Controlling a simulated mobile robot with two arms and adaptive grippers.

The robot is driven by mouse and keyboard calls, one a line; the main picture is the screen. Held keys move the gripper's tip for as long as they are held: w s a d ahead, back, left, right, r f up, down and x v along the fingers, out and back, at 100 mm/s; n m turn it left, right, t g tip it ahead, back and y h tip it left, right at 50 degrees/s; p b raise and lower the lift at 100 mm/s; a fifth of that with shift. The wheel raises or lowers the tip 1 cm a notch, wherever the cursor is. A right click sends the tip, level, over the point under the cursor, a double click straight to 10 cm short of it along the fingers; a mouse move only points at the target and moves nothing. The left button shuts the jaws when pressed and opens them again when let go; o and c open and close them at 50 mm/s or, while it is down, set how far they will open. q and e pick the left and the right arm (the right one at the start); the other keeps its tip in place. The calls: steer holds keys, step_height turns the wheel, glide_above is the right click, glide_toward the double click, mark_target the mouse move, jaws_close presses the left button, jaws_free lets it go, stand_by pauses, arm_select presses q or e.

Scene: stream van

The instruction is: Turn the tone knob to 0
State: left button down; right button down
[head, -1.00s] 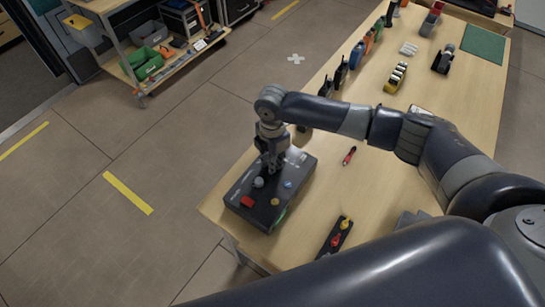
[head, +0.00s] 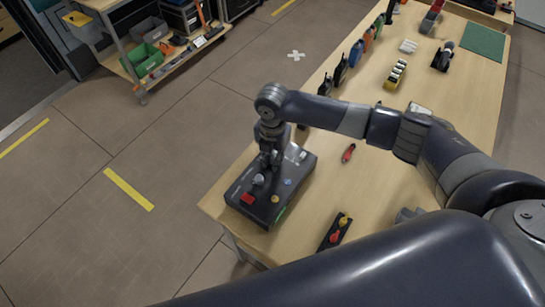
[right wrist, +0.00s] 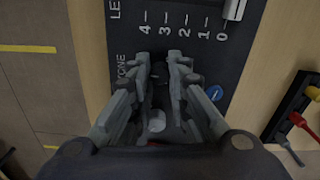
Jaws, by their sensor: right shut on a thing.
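The dark control box (head: 236,187) sits at the near left corner of the wooden table. My right gripper (head: 269,163) points down onto its top and also shows in the right wrist view (right wrist: 164,62). Its fingers are shut on the tone knob, beside the "TONE" lettering. The fingers hide the knob, so I cannot read its setting. A light grey knob (right wrist: 157,121) shows between the finger bases, and in the head view the grey knob (head: 258,180) is just in front of the gripper. My left gripper is not in view.
The box also carries a blue round control (right wrist: 215,92), a red button (head: 247,199), a yellow button (head: 275,198) and a pale slider (right wrist: 235,9) near the scale's 0. A small strip with red and yellow knobs (head: 335,235) and a red screwdriver (head: 348,153) lie to the right.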

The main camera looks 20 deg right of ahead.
steer(key=c, duration=1.5)
jaws_free()
step_height(320, 180, up, 12)
